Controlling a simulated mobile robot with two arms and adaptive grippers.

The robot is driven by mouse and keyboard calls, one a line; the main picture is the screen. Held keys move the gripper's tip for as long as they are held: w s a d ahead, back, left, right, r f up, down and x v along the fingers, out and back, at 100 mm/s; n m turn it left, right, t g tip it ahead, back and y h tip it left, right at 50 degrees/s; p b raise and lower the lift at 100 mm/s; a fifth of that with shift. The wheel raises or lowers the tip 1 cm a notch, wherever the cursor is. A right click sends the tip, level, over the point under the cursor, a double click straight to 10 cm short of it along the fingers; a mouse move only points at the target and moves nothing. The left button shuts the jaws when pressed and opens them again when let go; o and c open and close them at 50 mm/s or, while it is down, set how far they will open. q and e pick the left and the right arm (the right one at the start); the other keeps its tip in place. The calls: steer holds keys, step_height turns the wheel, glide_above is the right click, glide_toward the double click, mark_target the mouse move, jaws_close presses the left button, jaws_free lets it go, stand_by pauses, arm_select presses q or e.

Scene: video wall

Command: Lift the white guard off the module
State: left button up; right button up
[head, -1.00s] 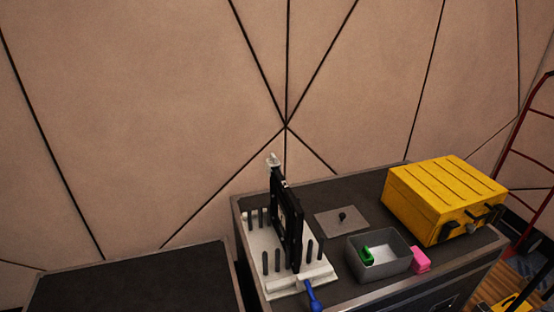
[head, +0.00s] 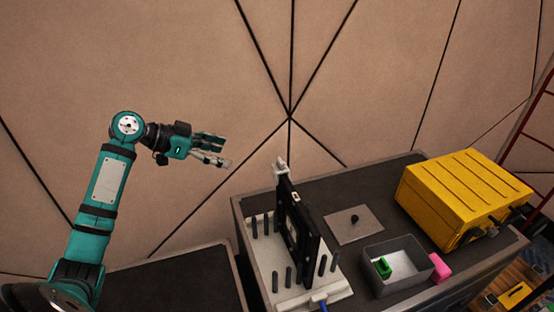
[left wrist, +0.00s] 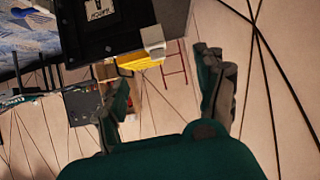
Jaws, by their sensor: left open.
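The black module (head: 298,222) stands upright in a pale rack (head: 262,262) with several dark pegs, on the dark top of a case. The small white guard (head: 281,167) sits on the module's upper corner. My left gripper (head: 225,152) is open and empty, in the air left of the guard and a little higher in the picture, clear of it. In the left wrist view the open fingers (left wrist: 165,78) frame empty space, with the white guard (left wrist: 152,38) ahead at the edge of the black module (left wrist: 98,30). My right gripper is not in view.
A grey plate with a black knob (head: 354,224), a grey bin (head: 395,270) holding a green piece (head: 383,267), a pink block (head: 440,268) and a yellow case (head: 463,198) are right of the rack. A blue handle (head: 323,306) shows in front. The dark surface (head: 180,285) at left looks clear.

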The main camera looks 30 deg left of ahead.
arm_select(q)
step_height(320, 180, up, 2)
steer(key=p, duration=0.4)
glide_toward(278, 162)
steer(key=w+x, duration=0.1)
steer(key=x, duration=0.2)
steer(key=shift+w+d+f+m, duration=0.15)
steer(key=shift+d+m, duration=0.1)
steer(key=shift+m, duration=0.05)
steer(key=shift+w+d+p, duration=0.15)
steer(key=shift+d+p, duration=0.1)
steer(key=shift+p, duration=0.1)
steer(key=p+x, duration=0.2)
steer(key=x, duration=0.1)
steer(key=shift+d+f, duration=0.2)
steer(key=shift+d, duration=0.2)
steer(key=shift+w+d+f, duration=0.25)
steer(key=shift+w+f, duration=0.05)
steer(key=shift+f, duration=0.1)
steer(key=c, duration=1.2)
